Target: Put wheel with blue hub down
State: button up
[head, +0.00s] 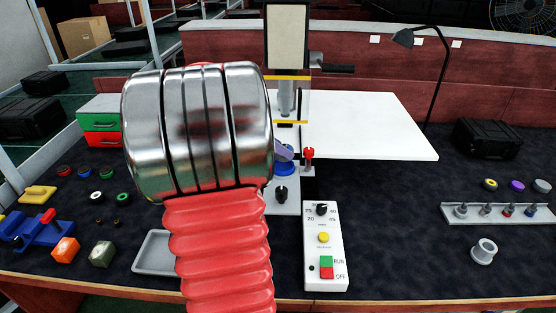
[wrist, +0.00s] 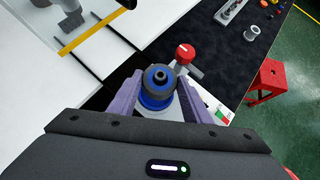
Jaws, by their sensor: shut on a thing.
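The wheel with blue hub (wrist: 157,88) is between the two purple fingers of my gripper (wrist: 160,98) in the wrist view. It looks dark grey on top with blue around and below. My gripper is shut on it. In the head view, part of a purple finger (head: 283,152) shows just above a blue round part (head: 285,169), at the press stand over a light grey base plate (head: 286,208). My arm hides most of the gripper there. I cannot tell whether the wheel touches the plate.
A red-topped handle (head: 309,154) stands close to the right of the gripper. A control box (head: 325,265) with dial and buttons is in front. The press column (head: 286,95) rises behind, beside a white board (head: 370,125).

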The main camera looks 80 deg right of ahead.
aim_at(279, 158)
jog(key=shift+f, duration=1.85)
jog(key=shift+f, duration=0.2)
jog(key=o, duration=1.2)
jog(key=shift+f, duration=0.15)
jog(key=shift+a+r, duration=0.1)
jog(key=shift+r, duration=0.15)
jog(key=v, duration=1.2)
jog(key=shift+r, duration=0.15)
jog(key=shift+w, duration=0.1)
